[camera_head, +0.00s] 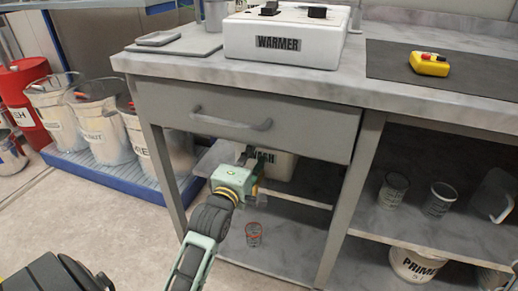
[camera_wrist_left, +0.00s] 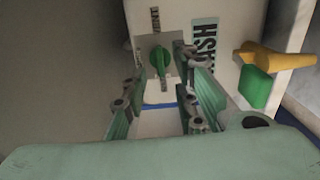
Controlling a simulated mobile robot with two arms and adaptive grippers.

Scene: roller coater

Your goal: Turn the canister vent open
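The white WASH canister (camera_head: 282,166) stands on the shelf under the drawer, partly hidden by my left gripper (camera_head: 248,160). In the left wrist view, the canister (camera_wrist_left: 228,62) shows its WASH label sideways and a green vent knob (camera_wrist_left: 160,60) on a grey plate marked VENT. The knob's handle looks lengthwise along the plate. My left gripper (camera_wrist_left: 160,82) is open, with its fingers on either side of the knob in the picture. I cannot tell whether they touch it. A yellow and green tap (camera_wrist_left: 262,72) sits right of the label. My right gripper is not in view.
The drawer (camera_head: 245,115) is shut above the canister. A small red-rimmed cup (camera_head: 254,234) stands on the lower shelf. The WARMER (camera_head: 285,42) and a yellow device (camera_head: 429,64) are on the countertop. Buckets (camera_head: 100,128) stand on a blue pallet at left.

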